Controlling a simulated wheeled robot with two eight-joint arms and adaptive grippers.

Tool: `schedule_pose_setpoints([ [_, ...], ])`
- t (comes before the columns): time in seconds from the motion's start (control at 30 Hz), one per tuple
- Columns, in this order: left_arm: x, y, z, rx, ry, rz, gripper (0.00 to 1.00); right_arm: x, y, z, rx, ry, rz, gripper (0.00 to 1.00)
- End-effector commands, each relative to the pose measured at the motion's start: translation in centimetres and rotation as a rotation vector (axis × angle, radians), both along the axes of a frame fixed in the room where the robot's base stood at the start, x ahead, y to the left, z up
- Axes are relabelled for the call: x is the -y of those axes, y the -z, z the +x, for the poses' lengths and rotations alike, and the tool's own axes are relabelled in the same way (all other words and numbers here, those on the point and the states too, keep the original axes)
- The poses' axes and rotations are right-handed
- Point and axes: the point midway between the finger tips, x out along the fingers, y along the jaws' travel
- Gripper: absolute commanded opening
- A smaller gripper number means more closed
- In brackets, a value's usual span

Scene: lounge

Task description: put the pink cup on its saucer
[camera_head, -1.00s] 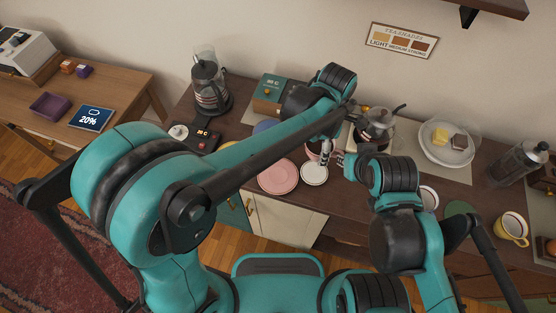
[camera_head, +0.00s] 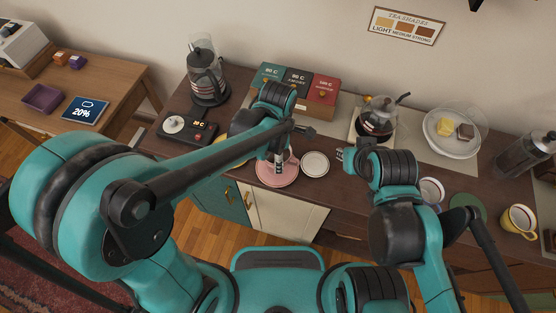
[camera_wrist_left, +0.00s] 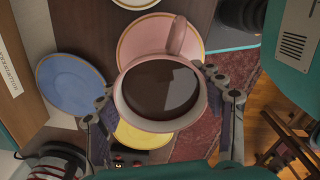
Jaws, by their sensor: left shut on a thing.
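My left gripper (camera_wrist_left: 160,92) is shut on the pink cup (camera_wrist_left: 133,112), which is upright and full of dark liquid, its handle pointing up in the left wrist view. In the head view this gripper (camera_head: 279,164) is over the pink saucer (camera_head: 265,178), mostly hiding the cup. The pink saucer also shows in the left wrist view (camera_wrist_left: 142,36), partly covered by the cup. I cannot tell the height of the gap between cup and saucer. My right gripper (camera_head: 343,155) is empty-looking beside the white saucer; its jaw opening is unclear.
The white saucer (camera_head: 315,163) is just right of the pink one. Blue (camera_wrist_left: 70,85) and yellow (camera_wrist_left: 145,138) saucers lie close by. Behind stand a tea box (camera_head: 318,107), a glass teapot (camera_head: 374,122) and a French press (camera_head: 207,85). A yellow mug (camera_head: 517,222) is at the right.

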Motion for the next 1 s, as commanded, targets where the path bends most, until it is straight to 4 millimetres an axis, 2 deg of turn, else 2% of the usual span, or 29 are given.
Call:
schedule_pose_setpoints([
  [0.1,0.0,2.1,0.0,0.0,0.0,0.0,0.32,0.0,1.1,0.0,0.0,0.0,0.0,0.22],
  [0.2,0.0,3.1,0.0,0.0,0.0,0.0,0.32,0.0,1.5,0.0,0.0,0.0,0.0,0.22],
  [0.6,0.0,3.5,0.0,0.0,-0.001,0.0,0.32,0.0,1.7,0.0,0.0,0.0,0.0,0.22],
  [0.63,0.0,3.5,0.0,0.0,-0.001,0.0,0.68,0.0,1.7,0.0,0.0,0.0,0.0,0.22],
  [0.7,0.0,3.4,0.0,0.0,-0.001,0.0,0.87,0.0,1.7,0.0,0.0,0.0,0.0,0.22],
  [1.0,0.0,3.4,0.0,0.0,-0.001,0.0,0.88,0.0,1.6,0.0,0.0,0.0,0.0,0.22],
])
